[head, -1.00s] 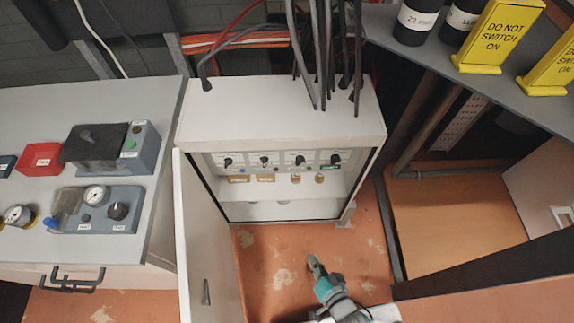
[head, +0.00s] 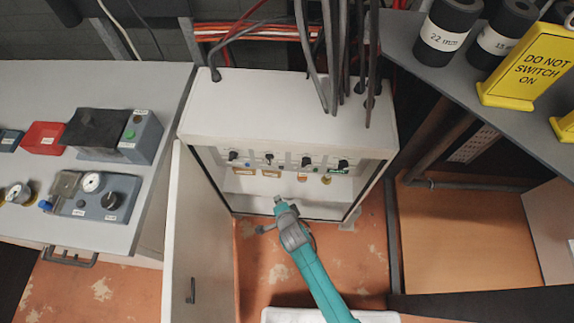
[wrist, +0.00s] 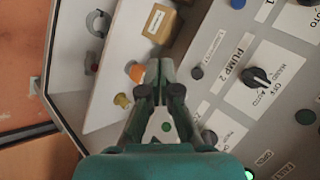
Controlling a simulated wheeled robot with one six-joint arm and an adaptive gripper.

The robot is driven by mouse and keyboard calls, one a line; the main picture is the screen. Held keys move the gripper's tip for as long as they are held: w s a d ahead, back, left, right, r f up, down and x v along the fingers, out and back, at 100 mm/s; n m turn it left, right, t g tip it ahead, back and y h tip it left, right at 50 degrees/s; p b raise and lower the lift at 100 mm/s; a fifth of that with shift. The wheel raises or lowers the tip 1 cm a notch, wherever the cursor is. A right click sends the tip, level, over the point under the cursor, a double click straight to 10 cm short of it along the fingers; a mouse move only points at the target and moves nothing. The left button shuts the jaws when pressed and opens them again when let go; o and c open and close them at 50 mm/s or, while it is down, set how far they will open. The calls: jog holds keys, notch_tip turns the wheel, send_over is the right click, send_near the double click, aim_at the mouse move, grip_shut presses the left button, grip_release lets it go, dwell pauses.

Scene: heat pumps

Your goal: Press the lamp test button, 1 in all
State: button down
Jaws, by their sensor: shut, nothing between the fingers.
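My gripper (head: 279,203) is shut and empty, at the front opening of the white cabinet (head: 285,112). Inside the cabinet is a grey control panel (head: 290,163) with a row of black selector knobs. In the wrist view the shut fingertips (wrist: 159,65) show beside the panel (wrist: 215,50), over the white shelf. A PUMP 2 selector knob (wrist: 258,77), a blue button or lamp (wrist: 238,3) and a dark round lamp or button (wrist: 197,73) show there. I cannot read which one is the lamp test. Whether the fingertips touch anything is unclear.
The open cabinet door (head: 190,240) stands to the left of my arm. A cardboard box (wrist: 160,24), an orange item (wrist: 136,72) and a yellow item (wrist: 122,100) lie on the shelf. A bench (head: 40,200) is left; a dark shelf (head: 425,75) is right.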

aim_at(281, 168)
jog(key=shift+w+a, duration=0.1)
jog(key=shift+w, duration=0.15)
jog(key=shift+w, duration=0.1)
jog(key=w, duration=0.8)
jog(key=shift+w, duration=0.3)
dwell(1.5)
jog(key=shift+w, duration=0.4)
jog(key=shift+w, duration=0.35)
dwell(0.5)
jog(key=shift+s, duration=0.75)
